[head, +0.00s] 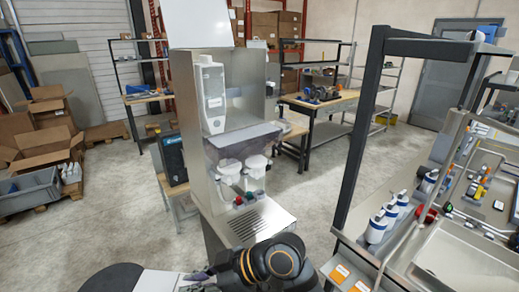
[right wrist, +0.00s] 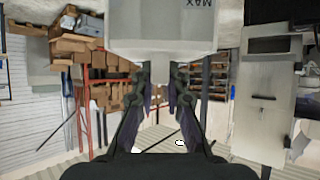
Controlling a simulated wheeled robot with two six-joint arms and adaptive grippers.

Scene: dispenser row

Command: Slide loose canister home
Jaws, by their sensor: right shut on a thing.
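My right gripper (head: 198,276) is low at the bottom edge there, apart from that canister. My left gripper is not in view.
A shelf frame (head: 360,130) and pump bottles (head: 378,228) stand to the right. Cardboard boxes (head: 45,115) and a grey crate (head: 28,194) lie at the left.

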